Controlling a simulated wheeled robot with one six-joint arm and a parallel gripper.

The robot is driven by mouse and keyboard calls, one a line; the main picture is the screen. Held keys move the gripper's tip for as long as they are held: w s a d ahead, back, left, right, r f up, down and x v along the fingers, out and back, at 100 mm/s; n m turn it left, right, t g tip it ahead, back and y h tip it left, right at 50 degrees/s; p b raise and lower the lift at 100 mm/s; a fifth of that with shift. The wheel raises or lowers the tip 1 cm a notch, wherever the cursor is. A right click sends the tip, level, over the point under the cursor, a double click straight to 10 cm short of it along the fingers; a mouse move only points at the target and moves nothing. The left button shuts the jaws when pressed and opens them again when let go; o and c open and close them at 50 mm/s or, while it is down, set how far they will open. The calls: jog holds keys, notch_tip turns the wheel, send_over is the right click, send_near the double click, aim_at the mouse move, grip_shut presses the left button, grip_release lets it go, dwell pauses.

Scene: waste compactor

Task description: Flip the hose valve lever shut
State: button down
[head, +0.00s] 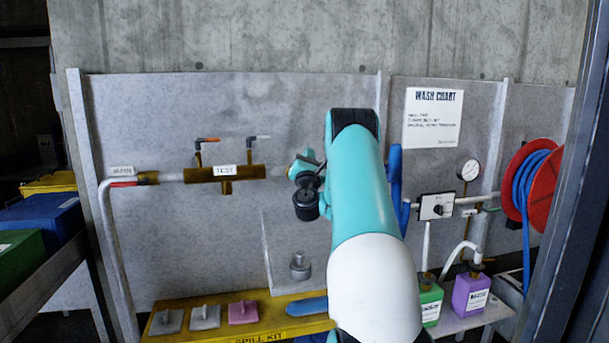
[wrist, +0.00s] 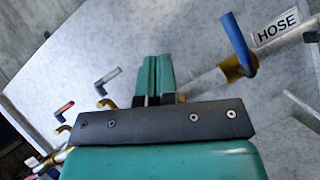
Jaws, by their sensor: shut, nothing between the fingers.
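The hose valve's blue lever (wrist: 238,45) shows in the wrist view, on a brass valve body (wrist: 240,68) in a pale pipe. The lever points up and stands across the pipe's line. A HOSE label (wrist: 278,27) is to its right. My gripper (wrist: 158,72) has its teal fingers together and empty. In the picture it is left of the lever, with a clear gap between them. In the head view my gripper (head: 303,167) is before the wall panel, and my arm hides the hose valve there.
A brass TEST manifold (head: 225,173) with two small levers is at left. Right of my arm are a selector switch box (head: 436,206), a gauge (head: 469,170) and a red hose reel (head: 541,187). Below stand a yellow spill-kit shelf (head: 270,322) and green and purple bottles (head: 470,293).

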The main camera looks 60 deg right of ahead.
jog(key=shift+s+a+b, duration=0.15)
jog(key=shift+a+b, duration=0.65)
jog(key=shift+a, duration=0.5)
